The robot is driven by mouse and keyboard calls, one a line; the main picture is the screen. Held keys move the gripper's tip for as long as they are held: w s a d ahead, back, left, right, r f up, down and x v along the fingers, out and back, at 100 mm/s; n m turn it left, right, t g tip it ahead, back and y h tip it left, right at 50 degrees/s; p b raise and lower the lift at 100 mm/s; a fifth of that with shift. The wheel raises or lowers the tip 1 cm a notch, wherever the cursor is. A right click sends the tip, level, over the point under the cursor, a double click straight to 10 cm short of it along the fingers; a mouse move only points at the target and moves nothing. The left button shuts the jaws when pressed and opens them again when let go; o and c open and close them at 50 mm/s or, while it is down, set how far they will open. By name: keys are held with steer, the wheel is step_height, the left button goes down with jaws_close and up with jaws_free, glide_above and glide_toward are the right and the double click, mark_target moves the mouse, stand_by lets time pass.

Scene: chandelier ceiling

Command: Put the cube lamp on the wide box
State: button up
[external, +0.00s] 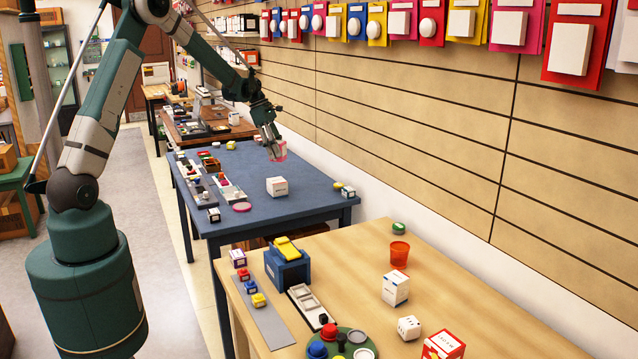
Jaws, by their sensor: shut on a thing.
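My gripper (270,138) is above the back right part of the blue table (310,198). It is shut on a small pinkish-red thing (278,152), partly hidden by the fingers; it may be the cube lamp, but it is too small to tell. The held thing hangs above and behind a white box (277,187) with small print, apart from it as far as I can see. This white box stands on the blue table and may be the wide box.
Small goods and trays (228,190) line the blue table's left side. Small items (343,189) sit at its right edge. The nearer wooden table (350,260) holds a red cup (399,254), white boxes and a blue box (287,266). A slatted wall (420,110) runs along the right.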

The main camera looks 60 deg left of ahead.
steer(key=shift+s+a+r, duration=0.1)
steer(key=shift+s+a, duration=0.2)
steer(key=shift+a, duration=0.35)
glide_toward(281, 181)
steer(key=shift+w+d, duration=0.6)
steer(key=shift+w, duration=0.1)
steer(key=shift+f, duration=1.9)
steer(key=shift+f+b, duration=0.2)
steer(key=shift+b, duration=0.1)
steer(key=o, duration=1)
steer(key=shift+r, duration=0.15)
